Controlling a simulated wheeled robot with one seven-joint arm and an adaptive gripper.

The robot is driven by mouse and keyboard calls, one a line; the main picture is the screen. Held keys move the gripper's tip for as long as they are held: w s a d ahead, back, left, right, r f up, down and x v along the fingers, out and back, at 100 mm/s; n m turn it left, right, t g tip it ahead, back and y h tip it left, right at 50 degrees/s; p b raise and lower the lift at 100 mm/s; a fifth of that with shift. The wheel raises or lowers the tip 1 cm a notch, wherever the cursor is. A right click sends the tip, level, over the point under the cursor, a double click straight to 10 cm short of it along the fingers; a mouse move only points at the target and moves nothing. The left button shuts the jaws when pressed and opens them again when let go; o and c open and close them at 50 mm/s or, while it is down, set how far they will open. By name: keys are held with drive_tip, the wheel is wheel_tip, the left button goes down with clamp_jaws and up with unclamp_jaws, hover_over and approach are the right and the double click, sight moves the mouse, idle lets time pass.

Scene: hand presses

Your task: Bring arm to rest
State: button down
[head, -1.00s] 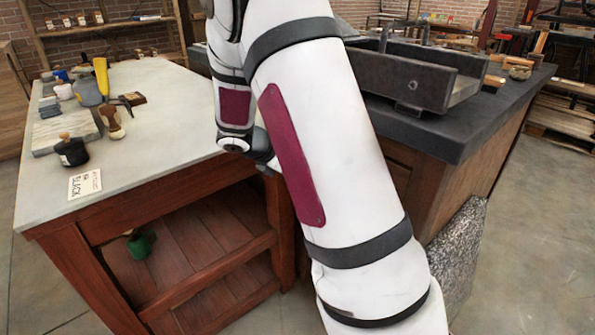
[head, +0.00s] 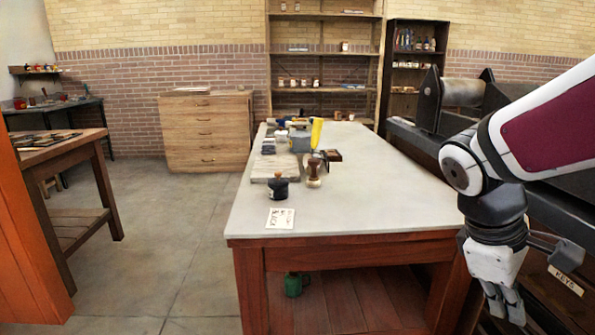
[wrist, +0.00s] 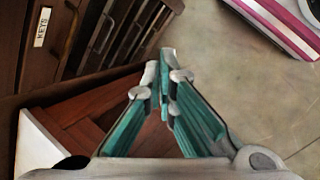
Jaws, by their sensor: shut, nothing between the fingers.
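My gripper (head: 507,308) hangs pointing down at the right in the head view, beside the right front corner of the pale-topped table (head: 390,200). It is empty. In the wrist view its teal-lined fingers (wrist: 165,75) come together at the tips, with nothing between them. My white and maroon arm comes in from the right edge above the gripper and hides part of the dark press bench behind it.
A dark cabinet with a KEYS label (head: 565,281) stands close to the gripper; it also shows in the wrist view (wrist: 41,27). A black jar (head: 278,187), a yellow bottle (head: 316,132) and other tools stand on the table. Open floor (head: 180,270) lies to the left.

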drive_tip(key=s+a+r+m+t+y+p, duration=0.15)
drive_tip(key=s+a+m+y, duration=0.45)
drive_tip(key=s+a, duration=0.9)
wheel_tip(320, 180, up, 30)
drive_tip(key=s+d+t+h+p, duration=0.1)
drive_tip(key=s+d+t+p, duration=0.1)
drive_tip(key=p, duration=2.5)
drive_tip(key=shift+r+m+t+p, duration=0.2)
drive_tip(key=shift+m+t+p, duration=0.15)
drive_tip(key=shift+t, duration=0.3)
drive_tip(key=shift+d, duration=0.1)
